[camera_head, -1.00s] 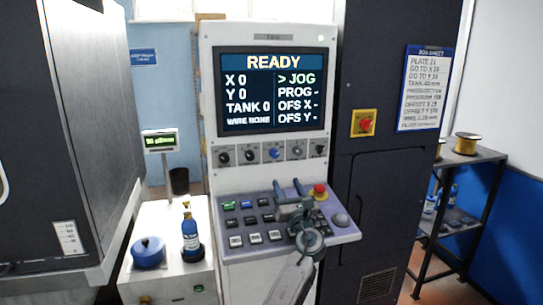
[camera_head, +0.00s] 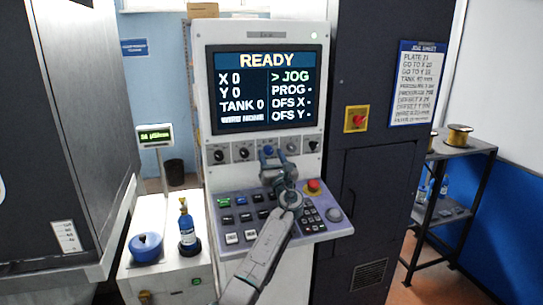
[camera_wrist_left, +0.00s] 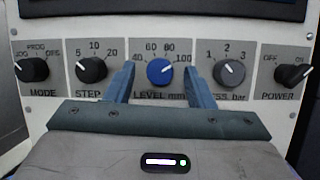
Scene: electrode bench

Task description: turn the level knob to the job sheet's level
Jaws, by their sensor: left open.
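The blue level knob (camera_wrist_left: 160,71) sits on the panel in the wrist view, its white pointer aimed up and right, around the 80 to 100 side of its scale. In the head view the knob (camera_head: 267,152) is partly covered by my gripper. My left gripper (camera_head: 275,168) is open in front of it; its fingers (camera_wrist_left: 161,84) stand either side of the knob, apart from it. The job sheet (camera_head: 417,84) hangs on the dark cabinet; its tank line is too blurred to read surely. The screen (camera_head: 265,90) shows READY and TANK 0. My right gripper is not in view.
The step knob (camera_wrist_left: 91,69) and pressure knob (camera_wrist_left: 229,72) flank the level knob closely. Mode and power knobs sit at the ends. Below is a sloped keypad with a red emergency button (camera_head: 313,186). A blue bottle (camera_head: 187,229) stands on the white cabinet at left.

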